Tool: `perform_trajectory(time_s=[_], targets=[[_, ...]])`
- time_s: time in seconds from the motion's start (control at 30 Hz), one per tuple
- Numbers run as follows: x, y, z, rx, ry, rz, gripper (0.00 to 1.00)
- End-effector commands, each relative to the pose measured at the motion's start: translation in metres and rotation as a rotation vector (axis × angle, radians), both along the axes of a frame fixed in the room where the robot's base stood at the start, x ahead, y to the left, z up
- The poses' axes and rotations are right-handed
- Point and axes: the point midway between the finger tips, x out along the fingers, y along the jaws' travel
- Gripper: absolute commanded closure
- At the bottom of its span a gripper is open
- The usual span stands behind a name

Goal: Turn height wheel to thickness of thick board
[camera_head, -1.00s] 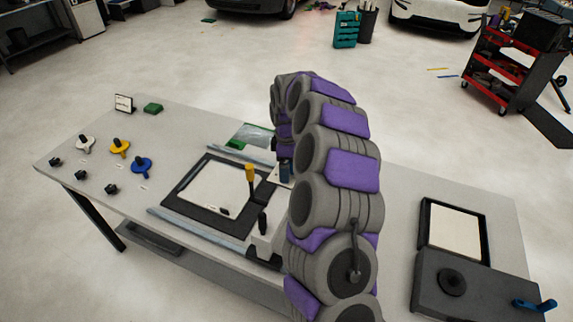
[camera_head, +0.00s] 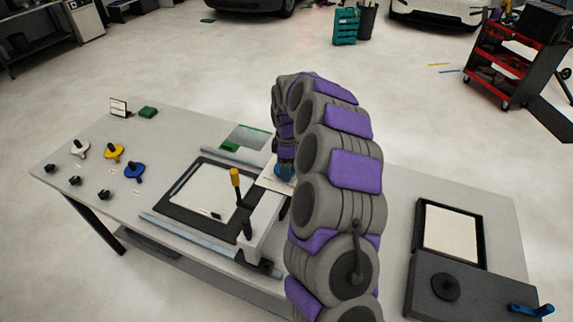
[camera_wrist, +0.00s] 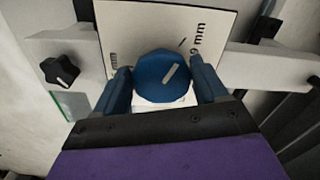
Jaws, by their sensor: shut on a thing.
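The height wheel (camera_wrist: 166,76) is a blue knob with a pale pointer line, in the middle of the wrist view. It sits in front of a white scale plate (camera_wrist: 135,30) with "mm" marks; a "9 mm" label reads at its upper right. The pointer line tilts up to the right. My gripper (camera_wrist: 166,88) has its two blue fingers on either side of the wheel, shut on it. In the head view the scale plate (camera_head: 270,177) shows beside my arm, and my arm hides most of the wheel. I cannot tell which board is the thick one.
Yellow (camera_head: 115,153) and blue (camera_head: 134,171) handled discs lie at the left. A black box with a blue crank (camera_head: 530,309) is at the right.

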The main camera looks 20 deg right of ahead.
Motion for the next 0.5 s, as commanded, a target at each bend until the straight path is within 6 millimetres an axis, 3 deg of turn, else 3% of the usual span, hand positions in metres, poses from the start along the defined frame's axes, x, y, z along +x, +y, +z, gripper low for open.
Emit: perform_trajectory(time_s=[0.5], targets=[[0.0023, 0.0050, -0.0034, -0.004, 0.006, -0.004, 0.58]])
